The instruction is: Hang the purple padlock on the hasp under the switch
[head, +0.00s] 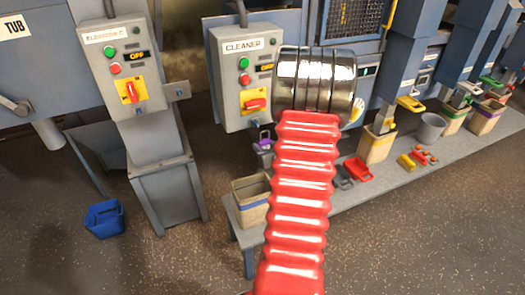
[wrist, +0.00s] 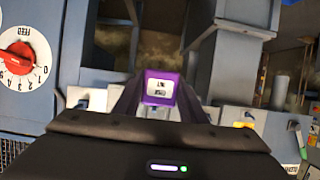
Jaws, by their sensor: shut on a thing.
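The purple padlock (head: 263,141) hangs in the air below the grey CLEANER box (head: 232,85); it also shows in the wrist view (wrist: 159,87). My gripper (wrist: 158,103) is shut on it, with a dark finger on each side. In the head view my red arm and its metal cuff hide most of the gripper. A small hasp-like tab (head: 138,110) sits under that switch. The CLEANER box's switch (head: 254,103) has its handle crosswise.
A long grey bench (head: 222,198) carries a tan bin (head: 250,192), a red scoop (head: 357,169) and a grey bucket (head: 431,127). A blue bin (head: 104,219) stands on the floor. A bracket (head: 178,91) juts from the left box. The front left floor is clear.

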